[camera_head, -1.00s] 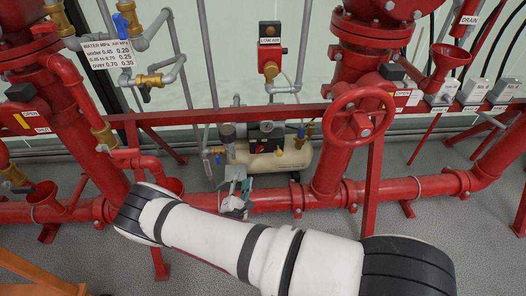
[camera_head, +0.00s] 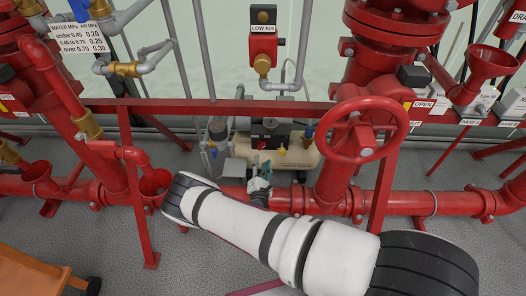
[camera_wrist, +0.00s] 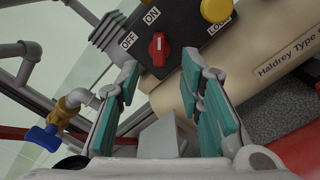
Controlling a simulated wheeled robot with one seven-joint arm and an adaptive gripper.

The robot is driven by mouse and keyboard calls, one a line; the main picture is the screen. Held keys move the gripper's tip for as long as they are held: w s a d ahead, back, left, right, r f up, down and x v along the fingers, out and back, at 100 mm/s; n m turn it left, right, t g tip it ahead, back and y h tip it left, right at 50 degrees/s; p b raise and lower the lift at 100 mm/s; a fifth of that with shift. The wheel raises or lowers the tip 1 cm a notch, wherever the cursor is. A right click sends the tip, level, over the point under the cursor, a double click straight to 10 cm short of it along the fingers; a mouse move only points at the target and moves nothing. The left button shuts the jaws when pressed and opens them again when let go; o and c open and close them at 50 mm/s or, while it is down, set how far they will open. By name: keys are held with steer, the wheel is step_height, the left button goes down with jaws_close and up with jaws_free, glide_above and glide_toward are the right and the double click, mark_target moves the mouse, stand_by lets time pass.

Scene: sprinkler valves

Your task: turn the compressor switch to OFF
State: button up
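The compressor switch (camera_wrist: 159,48) is a small red knob on a black control box (camera_wrist: 183,22). Its handle stands nearly upright in the wrist view, pointing roughly toward the ON label (camera_wrist: 151,16). The OFF label (camera_wrist: 128,40) is left of the knob. The box also shows in the head view (camera_head: 272,132) on the cream compressor tank (camera_head: 303,154). My gripper (camera_wrist: 160,70) is open, its teal-padded fingers either side of and short of the knob, with nothing between them. In the head view my gripper (camera_head: 262,176) is just in front of the compressor.
A blue-handled brass valve (camera_wrist: 62,115) is at left in the wrist view. A red handwheel (camera_head: 362,127) and a horizontal red rail (camera_head: 215,108) stand near my arm. Red pipes run along the floor.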

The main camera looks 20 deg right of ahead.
mark_target(262, 148)
steer(key=b+x, duration=0.2)
steer(key=x, duration=0.5)
steer(key=shift+w+b, duration=0.3)
steer(key=shift+w, duration=0.1)
jaws_close()
